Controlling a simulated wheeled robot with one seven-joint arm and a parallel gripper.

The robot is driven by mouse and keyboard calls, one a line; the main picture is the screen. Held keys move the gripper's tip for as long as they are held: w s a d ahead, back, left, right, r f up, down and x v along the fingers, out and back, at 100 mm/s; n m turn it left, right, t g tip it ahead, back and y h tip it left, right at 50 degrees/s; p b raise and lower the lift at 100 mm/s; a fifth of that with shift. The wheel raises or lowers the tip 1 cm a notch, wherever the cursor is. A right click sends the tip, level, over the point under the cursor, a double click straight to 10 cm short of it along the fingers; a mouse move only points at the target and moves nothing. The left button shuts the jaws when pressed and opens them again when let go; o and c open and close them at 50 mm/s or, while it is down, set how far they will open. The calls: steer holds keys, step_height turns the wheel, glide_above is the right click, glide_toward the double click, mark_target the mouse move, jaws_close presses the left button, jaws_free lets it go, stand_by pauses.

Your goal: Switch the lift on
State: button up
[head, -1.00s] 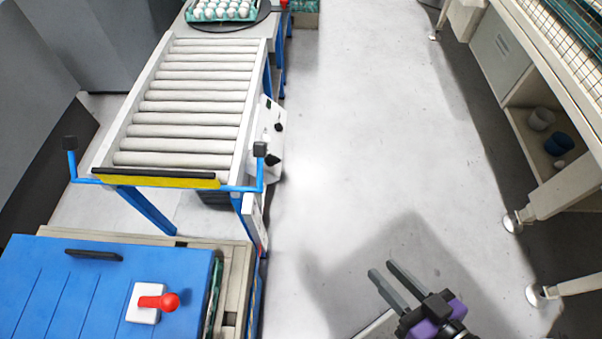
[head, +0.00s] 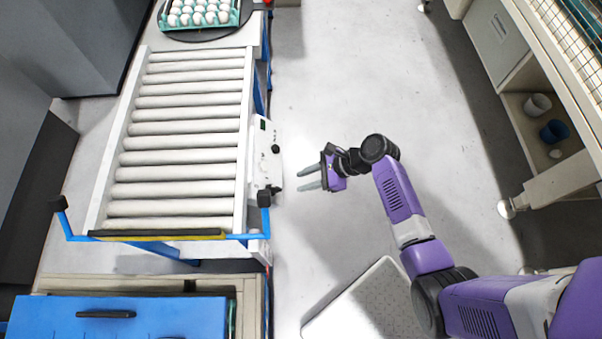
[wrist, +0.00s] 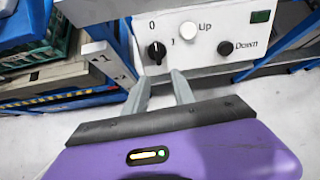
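The lift's white control panel (head: 264,155) is on the right side of the roller conveyor. In the wrist view the panel (wrist: 215,35) has a black rotary switch (wrist: 156,52) marked 0 and 1, a white Up button (wrist: 188,30), a black Down button (wrist: 225,48) and a green display (wrist: 261,16). The switch's pale mark seems to point up toward 0. My gripper (head: 301,178) is open and empty, just right of the panel. In the wrist view its fingertips (wrist: 160,76) are apart just below the switch, not visibly touching it.
The roller conveyor (head: 180,130) has a blue frame and a yellow-black end bar (head: 158,235). A blue cover (head: 120,316) is at the lower left. A tray of eggs (head: 200,12) stands at the far end.

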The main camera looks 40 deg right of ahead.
mark_target(277, 187)
steer(key=shift+m+y, duration=0.3)
steer(key=b+x, duration=0.1)
steer(key=x, duration=0.1)
steer(key=b+x, duration=0.2)
steer(key=r+b+x, duration=0.1)
steer(key=b+x, duration=0.1)
steer(key=shift+w+a, duration=0.25)
steer(key=shift+a, duration=0.05)
steer(key=shift+w+a, duration=0.2)
steer(key=shift+a, duration=0.05)
steer(key=shift+x, duration=1.5)
jaws_close()
